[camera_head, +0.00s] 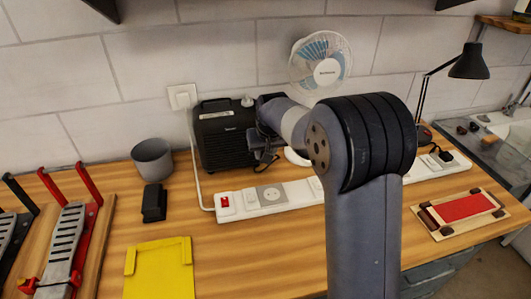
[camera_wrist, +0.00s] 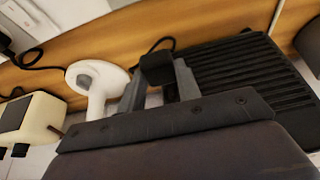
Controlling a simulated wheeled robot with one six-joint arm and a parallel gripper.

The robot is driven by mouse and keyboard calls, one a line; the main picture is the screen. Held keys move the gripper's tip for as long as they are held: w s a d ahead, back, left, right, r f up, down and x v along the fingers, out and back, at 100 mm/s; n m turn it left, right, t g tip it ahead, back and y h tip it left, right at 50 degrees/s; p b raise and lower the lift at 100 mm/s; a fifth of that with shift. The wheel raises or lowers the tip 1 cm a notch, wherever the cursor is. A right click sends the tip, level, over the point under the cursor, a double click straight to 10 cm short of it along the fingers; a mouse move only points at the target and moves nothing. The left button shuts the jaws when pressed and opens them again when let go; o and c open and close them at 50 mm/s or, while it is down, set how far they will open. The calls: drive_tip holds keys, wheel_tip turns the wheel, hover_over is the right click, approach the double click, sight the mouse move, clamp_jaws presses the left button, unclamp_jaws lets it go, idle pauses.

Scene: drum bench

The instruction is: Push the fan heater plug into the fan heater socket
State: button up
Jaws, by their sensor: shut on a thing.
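My gripper (camera_head: 262,156) is shut on a black plug (camera_wrist: 158,68), with a finger on each side of it in the wrist view. A black cord runs from the plug. In the head view, the gripper is in front of a black box-shaped appliance (camera_head: 222,130) and above a long white socket strip (camera_head: 300,190). The strip has a red switch (camera_head: 224,201) at its left end and a grey-framed socket (camera_head: 270,194) just below the gripper. The plug appears apart from the strip. My arm hides the strip's middle, and I cannot tell which socket is the fan heater's.
A white fan (camera_head: 321,62) stands behind my arm. A grey cup (camera_head: 152,159) and a black block (camera_head: 154,203) are left of the strip. A black lamp (camera_head: 468,64) stands at right.

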drive_tip(key=b, duration=0.3)
hover_over(271, 192)
drive_tip(key=s, duration=0.1)
drive_tip(key=shift+s+d+f, duration=0.2)
drive_tip(key=shift+f, duration=0.3)
idle(0.6)
drive_tip(key=shift+w+f+b, duration=0.1)
drive_tip(key=shift+f+b, duration=0.25)
drive_tip(key=shift+f, duration=0.1)
idle(0.5)
drive_tip(key=shift+f+b, duration=1.15)
drive_tip(key=shift+f, duration=0.45)
drive_tip(key=shift+f+b, duration=0.45)
drive_tip(key=shift+f, duration=0.25)
idle(1.2)
drive_tip(key=o, duration=1.1)
drive_tip(key=shift+c, duration=0.2)
drive_tip(key=v, duration=1)
drive_tip(key=shift+r, duration=0.45)
